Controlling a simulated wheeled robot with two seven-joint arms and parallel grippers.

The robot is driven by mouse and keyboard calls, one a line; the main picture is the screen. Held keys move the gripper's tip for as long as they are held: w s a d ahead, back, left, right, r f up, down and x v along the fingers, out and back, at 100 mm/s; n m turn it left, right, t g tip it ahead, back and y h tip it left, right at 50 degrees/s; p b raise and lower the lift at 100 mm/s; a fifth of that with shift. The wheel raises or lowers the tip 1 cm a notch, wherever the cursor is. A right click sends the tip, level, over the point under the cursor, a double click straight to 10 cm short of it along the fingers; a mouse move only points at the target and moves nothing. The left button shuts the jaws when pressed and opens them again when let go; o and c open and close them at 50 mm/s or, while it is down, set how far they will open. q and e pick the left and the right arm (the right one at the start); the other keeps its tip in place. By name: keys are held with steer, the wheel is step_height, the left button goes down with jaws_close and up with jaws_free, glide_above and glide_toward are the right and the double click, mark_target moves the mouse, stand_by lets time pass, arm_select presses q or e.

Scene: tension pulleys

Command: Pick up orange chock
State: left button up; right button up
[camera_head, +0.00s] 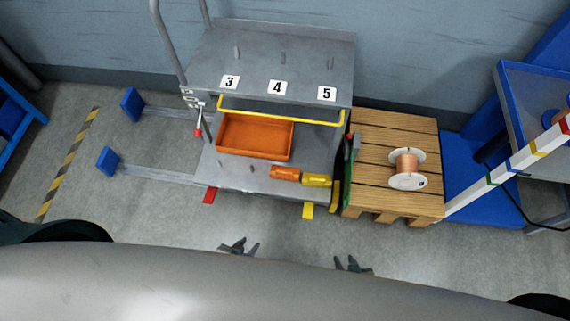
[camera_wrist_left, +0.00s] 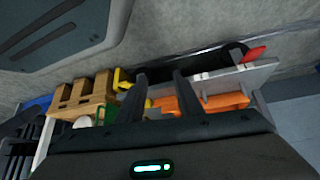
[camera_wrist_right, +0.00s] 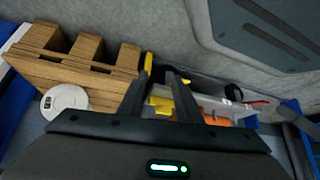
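The orange chock (camera_head: 285,173) lies on the lower deck of the grey cart (camera_head: 230,177), near its front edge. A yellow chock (camera_head: 317,180) lies just to its right. My left gripper (camera_head: 246,249) is open and empty, in front of the cart and apart from it. My right gripper (camera_head: 350,264) is open and empty, further right and also short of the cart. In the left wrist view an orange piece (camera_wrist_left: 168,104) shows between and beside the left fingers, partly hidden. In the right wrist view a yellow piece (camera_wrist_right: 162,105) shows between the right fingers.
An orange tray (camera_head: 256,155) sits behind the chocks under a yellow bar (camera_head: 280,113). The upper shelf carries labels 3, 4 and 5. A wooden pallet stack (camera_head: 370,128) with a copper spool (camera_head: 407,165) stands right of the cart. Floor in front is clear.

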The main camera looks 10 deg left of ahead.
arm_select(q)
steer(key=shift+s+f, duration=0.1)
steer(key=shift+s, duration=0.2)
